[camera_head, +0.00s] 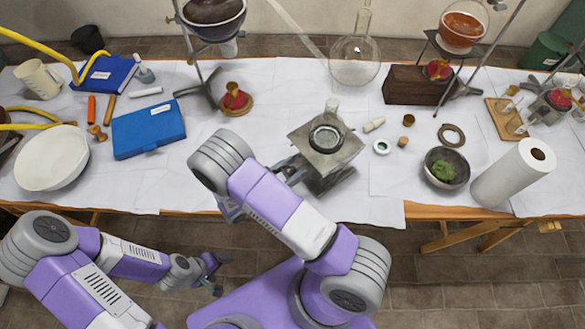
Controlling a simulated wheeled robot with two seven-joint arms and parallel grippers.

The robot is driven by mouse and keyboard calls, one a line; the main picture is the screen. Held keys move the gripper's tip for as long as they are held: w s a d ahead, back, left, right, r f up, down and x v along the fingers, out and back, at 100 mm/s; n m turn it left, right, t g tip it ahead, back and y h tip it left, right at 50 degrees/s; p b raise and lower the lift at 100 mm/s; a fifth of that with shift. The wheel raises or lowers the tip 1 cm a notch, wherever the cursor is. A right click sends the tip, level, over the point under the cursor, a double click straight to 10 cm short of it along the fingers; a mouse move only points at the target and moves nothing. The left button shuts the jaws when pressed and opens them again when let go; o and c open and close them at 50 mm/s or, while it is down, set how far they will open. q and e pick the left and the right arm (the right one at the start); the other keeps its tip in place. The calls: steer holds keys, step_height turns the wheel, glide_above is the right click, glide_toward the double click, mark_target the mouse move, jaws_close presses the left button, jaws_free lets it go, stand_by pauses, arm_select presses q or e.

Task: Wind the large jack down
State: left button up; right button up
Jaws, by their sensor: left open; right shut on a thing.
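The large jack (325,148) stands on the white-covered table at its front middle, a grey metal lab jack with a square top plate. A dark round dish or ring (326,138) rests on the plate. My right gripper (288,170) is at the jack's left side, shut on what looks like its winding knob. My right forearm hides most of that gripper and the knob. My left gripper (214,274) is open and empty, low in front of the table and away from the jack.
A blue case (148,129) and a white bowl (50,158) lie to the left. A stand base with a red burner (235,100) is behind left. A grey bowl with green stuff (446,168) and a paper roll (513,173) stand right. Small pieces lie right of the jack.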

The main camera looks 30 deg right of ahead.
mark_target(285, 175)
steer(key=o, duration=1)
steer(key=shift+o, duration=0.2)
steer(key=a, duration=0.5)
steer(key=s+a, duration=0.1)
steer(key=a, duration=0.1)
steer(key=shift+a, duration=0.3)
